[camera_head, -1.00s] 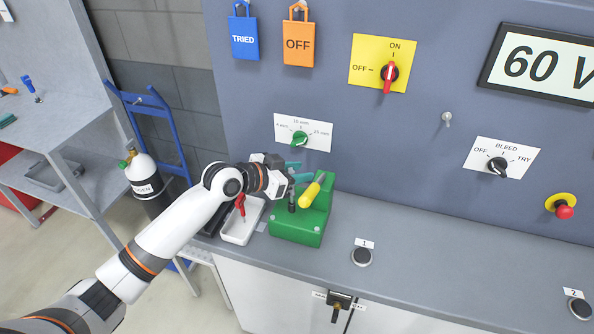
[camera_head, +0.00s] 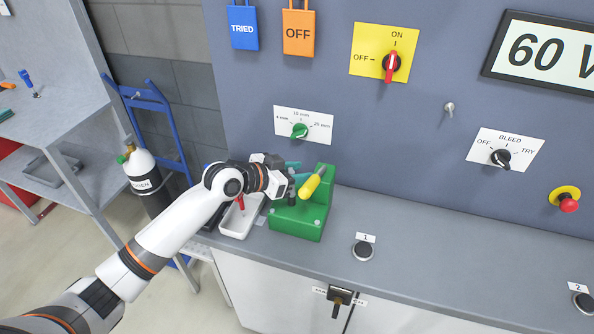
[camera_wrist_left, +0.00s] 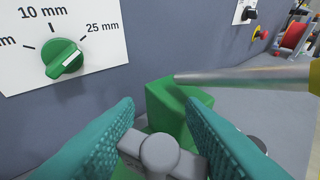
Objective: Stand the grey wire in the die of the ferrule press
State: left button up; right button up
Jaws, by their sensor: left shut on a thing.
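My left gripper (camera_head: 291,176) is over the green ferrule press (camera_head: 302,222) on the bench. Its teal fingers (camera_wrist_left: 160,140) are shut on the grey wire (camera_wrist_left: 160,155), whose round end shows between them in the left wrist view. In the head view a dark upright piece (camera_head: 292,195) shows under the fingers, close against the press. The press has a yellow handle (camera_head: 310,186) to the right of the fingers. The die is hidden by the gripper and wire, so I cannot tell whether the wire is in it. My right gripper is out of view.
A white tray (camera_head: 236,226) with a red-handled thing in it lies left of the press. A cabinet panel with a green selector knob (camera_head: 300,130) rises behind. The bench right of the press is clear up to a round black button (camera_head: 362,251).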

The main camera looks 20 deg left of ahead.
pick_arm(q)
jog(key=o, duration=1.3)
jog(key=b+v, duration=0.4)
jog(key=v, duration=0.8)
jog(key=shift+r, duration=0.1)
